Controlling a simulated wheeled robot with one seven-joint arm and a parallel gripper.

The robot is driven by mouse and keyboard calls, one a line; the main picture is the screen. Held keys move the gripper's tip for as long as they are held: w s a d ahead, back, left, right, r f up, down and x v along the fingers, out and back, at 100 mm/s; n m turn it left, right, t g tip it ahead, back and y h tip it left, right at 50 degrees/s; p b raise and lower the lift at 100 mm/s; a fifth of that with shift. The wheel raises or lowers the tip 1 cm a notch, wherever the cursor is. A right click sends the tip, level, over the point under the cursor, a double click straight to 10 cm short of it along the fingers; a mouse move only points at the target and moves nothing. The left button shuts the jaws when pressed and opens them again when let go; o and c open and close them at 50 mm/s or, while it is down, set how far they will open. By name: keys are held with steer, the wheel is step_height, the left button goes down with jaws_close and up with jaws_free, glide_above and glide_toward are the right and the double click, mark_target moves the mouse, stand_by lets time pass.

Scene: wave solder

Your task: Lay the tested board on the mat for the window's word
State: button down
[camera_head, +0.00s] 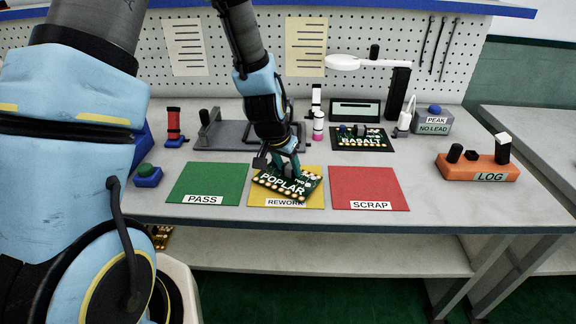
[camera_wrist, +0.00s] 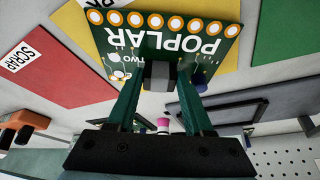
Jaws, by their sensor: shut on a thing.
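The green board marked POPLAR (camera_head: 287,187) is held by my gripper (camera_head: 284,166) over the yellow REWORK mat (camera_head: 313,201), slightly tilted. Whether it touches the mat cannot be told. In the wrist view my gripper (camera_wrist: 165,77) is shut on a grey block on the POPLAR board (camera_wrist: 165,42), whose edge has a row of gold-ringed holes. The green PASS mat (camera_head: 207,181) lies left and the red SCRAP mat (camera_head: 368,187) right; both are empty. A black-framed window (camera_head: 354,109) stands behind; I can read no word in it.
A dark board marked BASALT (camera_head: 362,141) lies behind the SCRAP mat. A grey fixture (camera_head: 225,134) is behind the PASS mat. An orange LOG block (camera_head: 477,169) and a grey PEAK NO LEAD box (camera_head: 433,121) stand at right. Bench between SCRAP and LOG is clear.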

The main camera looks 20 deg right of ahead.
mark_target(280, 186)
steer(key=shift+f, duration=0.25)
steer(key=shift+c, duration=1.1)
jaws_free()
steer(key=shift+r, duration=0.1)
steer(key=b+v, duration=0.1)
steer(key=v, duration=0.9)
steer(key=shift+r+b, duration=0.25)
steer(key=shift+b, duration=0.15)
steer(key=shift+s+a, duration=0.1)
steer(key=shift+s, duration=0.05)
